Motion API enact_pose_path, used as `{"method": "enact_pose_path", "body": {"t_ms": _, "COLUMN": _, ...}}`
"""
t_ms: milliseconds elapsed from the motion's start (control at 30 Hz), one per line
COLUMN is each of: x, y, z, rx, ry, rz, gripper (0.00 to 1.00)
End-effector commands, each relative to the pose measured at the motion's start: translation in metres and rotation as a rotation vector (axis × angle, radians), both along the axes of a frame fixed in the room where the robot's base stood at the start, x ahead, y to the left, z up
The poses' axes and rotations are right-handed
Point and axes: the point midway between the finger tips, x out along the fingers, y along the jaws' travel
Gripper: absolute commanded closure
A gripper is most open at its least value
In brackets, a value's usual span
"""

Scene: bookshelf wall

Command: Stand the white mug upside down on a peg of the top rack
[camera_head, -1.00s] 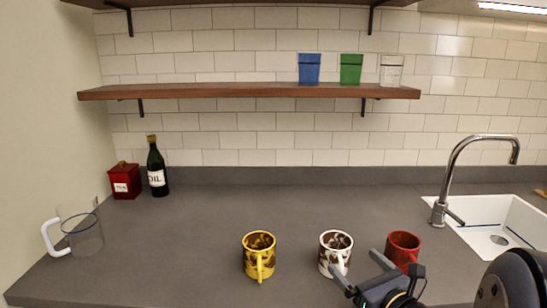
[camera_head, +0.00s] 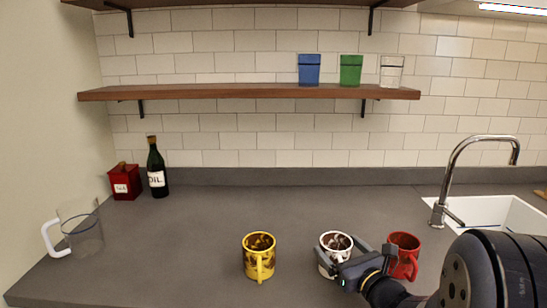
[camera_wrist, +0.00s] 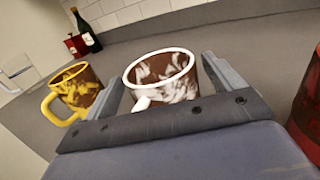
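The white mug (camera_head: 327,262), with brown marbled patches, stands upright on the grey counter. My gripper (camera_head: 342,254) is at it, with one finger on either side. The mug also shows in the wrist view (camera_wrist: 163,84), its open rim up and its handle toward my palm. The fingers (camera_wrist: 161,72) are spread and I see a gap beside the mug at the right finger. Contact at the left finger is unclear. My arm hides part of the mug in the head view. I see no peg rack in either view.
A yellow mug (camera_head: 258,262) stands to the left and a red mug (camera_head: 404,254) close to the right of my gripper. A glass pitcher (camera_head: 82,236), red tin (camera_head: 125,181) and oil bottle (camera_head: 157,175) are farther left. The sink (camera_head: 500,232) is right. The counter behind is clear.

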Motion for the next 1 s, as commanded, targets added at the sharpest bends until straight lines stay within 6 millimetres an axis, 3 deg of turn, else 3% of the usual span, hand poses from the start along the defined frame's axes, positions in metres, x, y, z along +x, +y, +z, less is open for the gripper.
{"method": "enact_pose_path", "body": {"t_ms": 500, "x": 0.0, "y": 0.0, "z": 0.001, "rx": 0.001, "ry": -0.002, "rz": 0.0, "gripper": 0.55}}
{"method": "enact_pose_path", "body": {"t_ms": 1000, "x": 0.0, "y": 0.0, "z": 0.029, "rx": 0.0, "ry": -0.002, "rz": 0.0, "gripper": 0.56}}
